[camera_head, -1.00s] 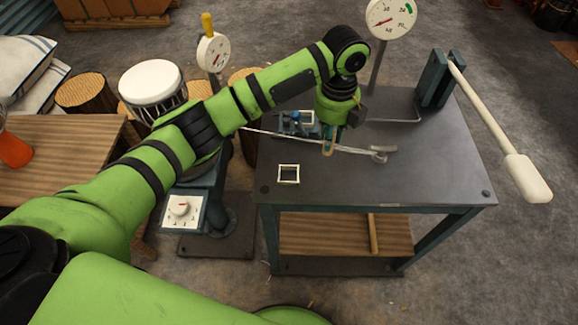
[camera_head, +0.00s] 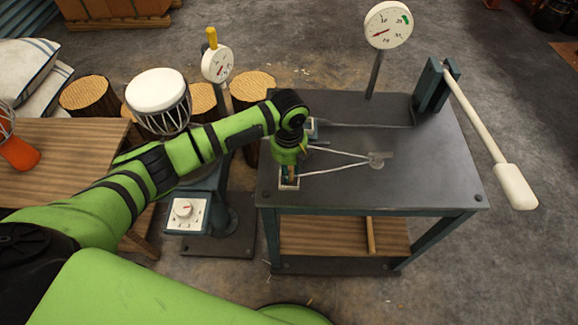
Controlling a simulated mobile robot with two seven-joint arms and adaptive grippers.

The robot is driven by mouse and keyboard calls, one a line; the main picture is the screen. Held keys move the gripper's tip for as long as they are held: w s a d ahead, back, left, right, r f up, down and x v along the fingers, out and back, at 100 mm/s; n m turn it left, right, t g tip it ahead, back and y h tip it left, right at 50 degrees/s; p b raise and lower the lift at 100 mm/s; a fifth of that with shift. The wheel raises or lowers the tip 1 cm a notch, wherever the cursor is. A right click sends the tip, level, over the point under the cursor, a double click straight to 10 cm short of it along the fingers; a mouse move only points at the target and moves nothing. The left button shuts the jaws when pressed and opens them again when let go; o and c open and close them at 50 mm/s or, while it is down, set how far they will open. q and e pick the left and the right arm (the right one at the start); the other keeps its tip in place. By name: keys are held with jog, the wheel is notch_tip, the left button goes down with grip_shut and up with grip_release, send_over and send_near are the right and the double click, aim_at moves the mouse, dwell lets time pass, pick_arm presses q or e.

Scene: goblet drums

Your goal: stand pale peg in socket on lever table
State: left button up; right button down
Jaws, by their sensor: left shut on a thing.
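The lever table (camera_head: 420,175) is a dark metal-topped table with a long pale lever (camera_head: 487,125) on its right side. The socket, a small pale square frame (camera_head: 297,184), sits near the table's front left corner. My left gripper (camera_head: 289,172) points down right over this socket, shut on the pale peg. The peg is mostly hidden by the fingers, and I cannot tell whether its lower end is inside the frame. My right gripper is not in view.
A dial gauge (camera_head: 388,25) stands at the back. A goblet drum (camera_head: 156,97) is at left. The table's right half is mostly clear.

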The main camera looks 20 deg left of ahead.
pick_arm(q)
jog(key=shift+f, duration=0.2)
jog(key=o, duration=0.9)
jog(key=shift+o, duration=0.2)
jog(key=shift+r, duration=0.1)
notch_tip(320, 180, up, 12)
jog(key=b, duration=0.1)
jog(key=shift+r, duration=0.2)
